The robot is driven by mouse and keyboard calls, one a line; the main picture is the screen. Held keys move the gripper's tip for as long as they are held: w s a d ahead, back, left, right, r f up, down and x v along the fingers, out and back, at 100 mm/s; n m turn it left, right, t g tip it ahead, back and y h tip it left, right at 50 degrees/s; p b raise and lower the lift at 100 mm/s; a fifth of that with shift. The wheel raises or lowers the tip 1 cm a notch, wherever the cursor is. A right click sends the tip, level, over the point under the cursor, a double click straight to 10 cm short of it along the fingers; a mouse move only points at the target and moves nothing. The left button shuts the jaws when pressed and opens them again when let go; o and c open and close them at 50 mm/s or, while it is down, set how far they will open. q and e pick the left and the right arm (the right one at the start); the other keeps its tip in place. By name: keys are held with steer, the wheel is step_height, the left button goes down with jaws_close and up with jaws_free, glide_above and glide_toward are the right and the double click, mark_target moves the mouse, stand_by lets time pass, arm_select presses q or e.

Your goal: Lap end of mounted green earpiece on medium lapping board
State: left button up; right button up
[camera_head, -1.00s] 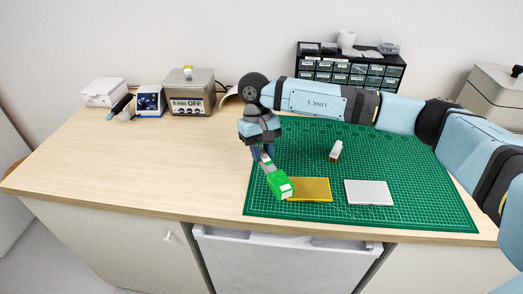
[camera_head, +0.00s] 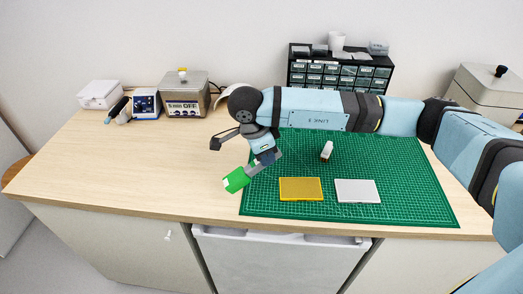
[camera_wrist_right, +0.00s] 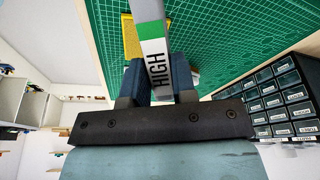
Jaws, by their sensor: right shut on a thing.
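My right gripper (camera_head: 257,165) is shut on a pale grey holder that has a bright green block (camera_head: 236,179) at its outer end. The green block hangs over bare wood just left of the mat. In the right wrist view the holder (camera_wrist_right: 158,73) stands between both fingers, marked HIGH, with a green band (camera_wrist_right: 152,30). A yellow lapping board (camera_head: 300,189) and a white-grey board (camera_head: 357,191) lie flat side by side on the mat. No grade mark is readable on either. My left gripper is out of view.
The green cutting mat (camera_head: 410,190) covers the right of the bench. A small white upright piece (camera_head: 327,150) stands on it. A drawer cabinet (camera_head: 340,70) is behind; a box marked OFF (camera_head: 187,107) and a white box (camera_head: 100,95) stand back left. Left bench wood is clear.

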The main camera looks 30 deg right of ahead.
steer(key=m, duration=0.2)
steer(key=r+m+g, duration=0.1)
steer(key=m, duration=0.1)
steer(key=shift+s+d+r+g+h+p, duration=0.2)
steer(key=shift+g+h+p, duration=0.1)
steer(key=shift+h+p, duration=0.1)
steer(key=shift+d+r+m+g, duration=0.15)
steer(key=shift+m+g, duration=0.1)
steer(key=shift+m, duration=0.3)
steer(key=shift+d+r+m+g, duration=0.1)
steer(key=shift+m+g, duration=0.15)
steer(key=shift+m, duration=0.3)
steer(key=m, duration=0.1)
steer(key=m+g, duration=0.1)
steer(key=m+g+p, duration=0.1)
steer(key=shift+s+d+r+m, duration=0.2)
steer(key=shift+s+r+m, duration=0.05)
steer(key=shift+r+m, duration=0.15)
steer(key=s+d+r+m+y+p, duration=0.1)
steer(key=d+r+m+y+p, duration=0.2)
steer(key=m+y, duration=0.6)
steer(key=s+d+r+m+t+y+p, duration=0.1)
steer(key=d+r+m+y+p, duration=0.2)
steer(key=m+y, duration=0.6)
steer(key=shift+s+d+r+m, duration=0.35)
steer(key=shift+d+r+m, duration=0.55)
steer(key=shift+m, duration=1.1)
steer(key=shift+a+r, duration=0.2)
steer(key=shift+a, duration=0.05)
